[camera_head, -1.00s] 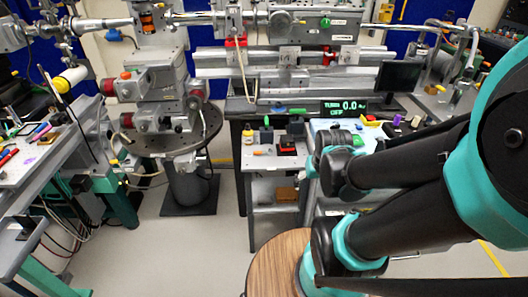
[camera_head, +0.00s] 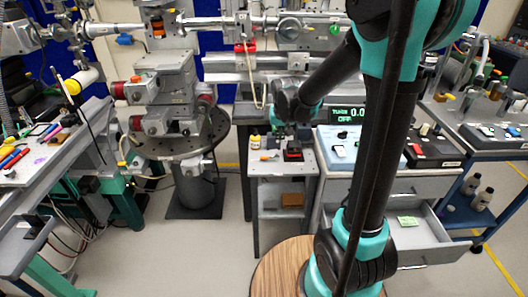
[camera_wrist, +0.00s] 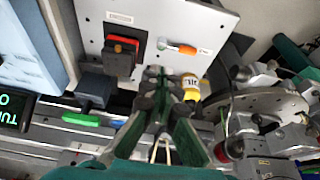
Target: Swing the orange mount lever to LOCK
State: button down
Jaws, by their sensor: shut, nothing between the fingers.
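A small orange bar (camera_wrist: 187,49) lies on the pale top of a low cart in the wrist view, with a white label beside it and a greenish piece at its left. It may be the mount lever; I cannot tell for sure, and no LOCK marking is readable. In the head view a small orange spot (camera_head: 272,156) shows on the same cart top. My gripper (camera_wrist: 158,78) is shut and empty. In the wrist view its fingers point toward the cart top, below and left of the orange bar, apart from it. In the head view my wrist (camera_head: 292,104) hangs above the cart's back edge.
A black box with a red top (camera_wrist: 122,44) and a yellow bottle (camera_wrist: 190,88) stand close to my fingers. A dark block with a green bar (camera_wrist: 92,118) is at lower left. An open drawer (camera_head: 425,235) juts out at right. Floor left of the cart is clear.

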send_over(270, 158)
jog(key=w+a, duration=0.2)
jog(key=a, duration=0.1)
jog(key=shift+w+d+f, duration=0.15)
jog(key=shift+d+f, duration=0.05)
jog(key=shift+f, duration=0.35)
jog(key=x, duration=1)
jog(key=shift+f, duration=0.15)
jog(key=s, duration=0.2)
jog(key=shift+s+f, duration=0.1)
jog(key=shift+s, duration=0.25)
jog(key=shift+s+f, duration=0.15)
jog(key=shift+s, duration=0.45)
